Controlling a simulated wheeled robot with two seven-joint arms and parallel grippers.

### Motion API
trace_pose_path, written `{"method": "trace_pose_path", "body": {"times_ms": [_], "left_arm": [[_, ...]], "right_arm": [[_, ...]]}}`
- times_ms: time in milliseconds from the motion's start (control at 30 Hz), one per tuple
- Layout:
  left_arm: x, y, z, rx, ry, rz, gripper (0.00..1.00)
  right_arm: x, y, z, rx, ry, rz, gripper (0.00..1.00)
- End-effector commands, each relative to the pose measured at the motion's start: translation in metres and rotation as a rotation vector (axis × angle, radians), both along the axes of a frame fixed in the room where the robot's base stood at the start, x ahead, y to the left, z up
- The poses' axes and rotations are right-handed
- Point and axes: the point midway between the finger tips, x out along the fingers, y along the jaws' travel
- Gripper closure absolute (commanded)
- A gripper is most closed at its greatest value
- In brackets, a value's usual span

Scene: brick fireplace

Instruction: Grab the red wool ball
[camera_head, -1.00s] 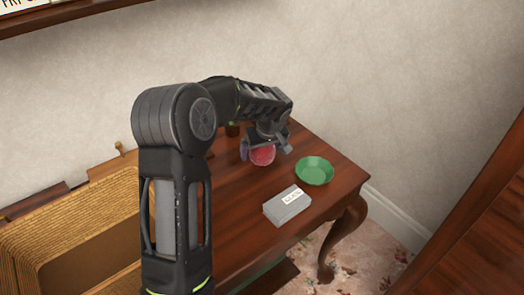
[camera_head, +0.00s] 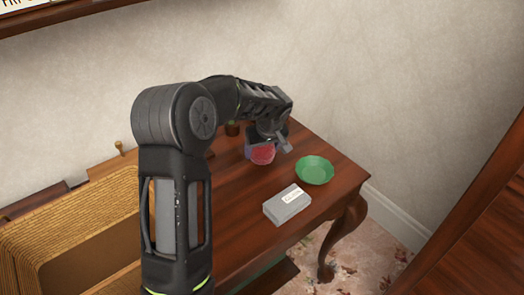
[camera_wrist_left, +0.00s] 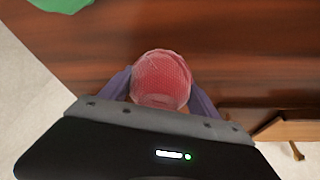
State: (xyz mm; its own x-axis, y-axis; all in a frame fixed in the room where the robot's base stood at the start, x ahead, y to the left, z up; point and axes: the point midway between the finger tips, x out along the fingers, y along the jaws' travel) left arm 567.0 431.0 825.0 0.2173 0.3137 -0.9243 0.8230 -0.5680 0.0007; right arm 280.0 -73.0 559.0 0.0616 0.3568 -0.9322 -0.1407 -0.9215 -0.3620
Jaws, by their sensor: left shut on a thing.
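The red wool ball (camera_head: 262,155) is at the back part of the wooden table (camera_head: 235,200), under the end of my left arm. My left gripper (camera_head: 266,150) comes down over it from above. In the left wrist view the ball (camera_wrist_left: 161,79) sits between the two purple-grey fingers of the gripper (camera_wrist_left: 160,92), one on each side and closed on it. The ball's lower side is hidden by the gripper body. I cannot tell whether it still touches the table. My right gripper is not in view.
A green bowl (camera_head: 314,170) stands right of the ball, near the table's right end. A grey box (camera_head: 287,205) with a white label lies nearer the front edge. A small dark object (camera_head: 232,129) stands behind, and a wicker-fronted wooden piece (camera_head: 75,240) is at left.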

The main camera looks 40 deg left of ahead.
Motion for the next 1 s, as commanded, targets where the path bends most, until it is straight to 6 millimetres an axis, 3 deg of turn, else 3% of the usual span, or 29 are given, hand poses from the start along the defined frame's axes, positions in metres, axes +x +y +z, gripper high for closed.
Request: {"method": "trace_pose_path", "body": {"times_ms": [300,633,767,1000], "left_arm": [[0.000,0.000,0.000,0.000,0.000,0.000,0.70],[0.001,0.000,0.006,0.000,-0.002,0.001,0.70],[0.001,0.000,0.023,0.001,-0.005,0.001,0.70],[0.002,0.000,0.070,0.001,-0.006,0.000,0.70]], "right_arm": [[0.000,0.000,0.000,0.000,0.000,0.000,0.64],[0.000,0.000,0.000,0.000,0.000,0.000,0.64],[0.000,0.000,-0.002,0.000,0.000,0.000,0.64],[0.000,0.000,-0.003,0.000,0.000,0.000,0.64]]}}
